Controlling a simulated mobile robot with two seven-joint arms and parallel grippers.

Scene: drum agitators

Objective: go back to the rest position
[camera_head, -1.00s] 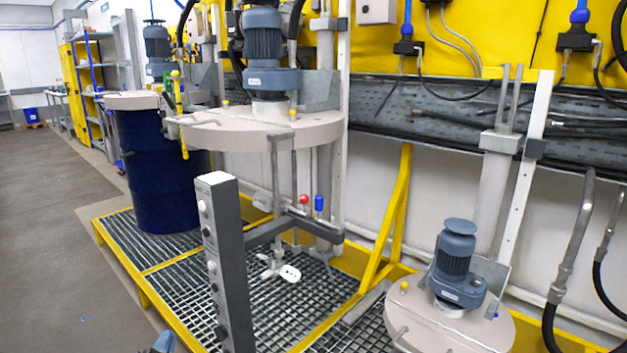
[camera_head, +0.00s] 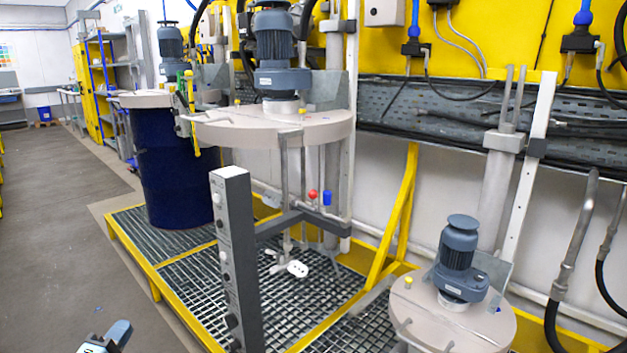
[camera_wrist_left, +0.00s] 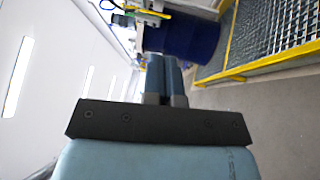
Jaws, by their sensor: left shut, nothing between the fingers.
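My left gripper (camera_head: 118,334) shows at the bottom edge of the head view, left of the grey control post. It is over the bare floor, apart from the platform. In the left wrist view its two blue-grey fingers (camera_wrist_left: 164,80) lie side by side, shut and empty. My right gripper is in neither view.
A grey control post (camera_head: 238,260) stands at the front of the grated platform (camera_head: 175,290), which has yellow edges. The floor (camera_head: 55,215) at left is clear.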

